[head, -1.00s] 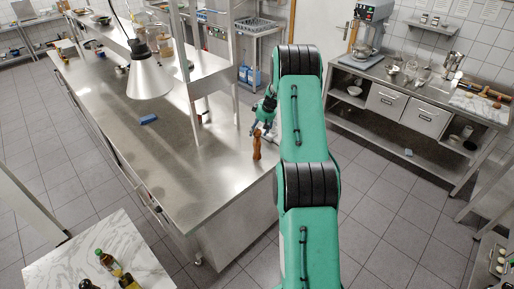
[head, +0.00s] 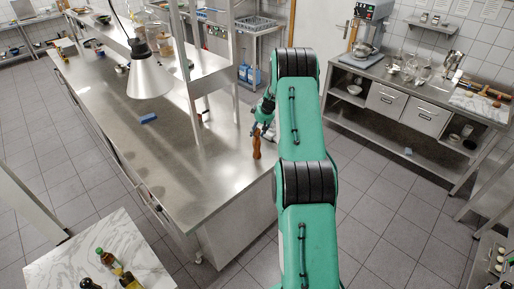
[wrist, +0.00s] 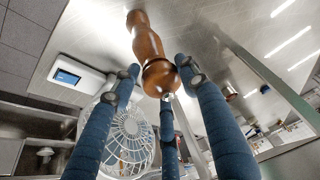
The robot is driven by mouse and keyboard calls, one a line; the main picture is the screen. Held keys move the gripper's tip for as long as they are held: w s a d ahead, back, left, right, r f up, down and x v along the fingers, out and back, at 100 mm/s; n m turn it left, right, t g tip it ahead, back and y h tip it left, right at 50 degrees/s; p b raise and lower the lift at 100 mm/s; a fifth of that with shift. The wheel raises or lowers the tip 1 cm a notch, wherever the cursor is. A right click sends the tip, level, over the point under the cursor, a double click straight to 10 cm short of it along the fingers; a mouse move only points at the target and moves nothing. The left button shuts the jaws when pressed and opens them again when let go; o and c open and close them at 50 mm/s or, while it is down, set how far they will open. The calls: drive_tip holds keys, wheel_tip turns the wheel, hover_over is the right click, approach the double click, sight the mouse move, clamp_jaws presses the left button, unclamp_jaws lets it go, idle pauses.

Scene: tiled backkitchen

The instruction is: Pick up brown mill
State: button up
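The brown mill (head: 256,147) stands upright on the steel counter (head: 205,175), close to its right edge. It is turned wood with a rounded knob on top. My gripper (head: 264,120) is right beside and above the mill, partly hidden by my arm. In the wrist view, the mill (wrist: 147,45) reaches down from the top of the picture, its knob between the tips of my blue fingers (wrist: 160,82). The fingers are spread, with gaps showing between them and the mill. It does not look gripped.
A post and raised shelf (head: 205,70) stand on the counter behind the mill, and a lamp (head: 149,78) hangs over it. A small blue item (head: 148,118) lies to the left. The marble table (head: 140,250) at front left holds bottles. The counter around the mill is mostly clear.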

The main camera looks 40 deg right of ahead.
clamp_jaws()
drive_tip(key=shift+r, duration=0.25)
drive_tip(key=shift+w+r+b, duration=0.1)
drive_tip(key=shift+r+b, duration=0.45)
drive_tip(key=shift+r, duration=0.8)
drive_tip(key=shift+s+a+r, duration=0.15)
drive_tip(key=shift+s+r, duration=0.05)
drive_tip(key=shift+s, duration=0.1)
drive_tip(key=s+a+r+b, duration=0.1)
drive_tip(key=s+a+b, duration=0.2)
drive_tip(key=s+a, duration=0.6)
drive_tip(key=s, duration=0.3)
drive_tip(key=shift+a+r, duration=0.2)
drive_tip(key=shift+r, duration=0.05)
drive_tip(key=shift+s, duration=0.1)
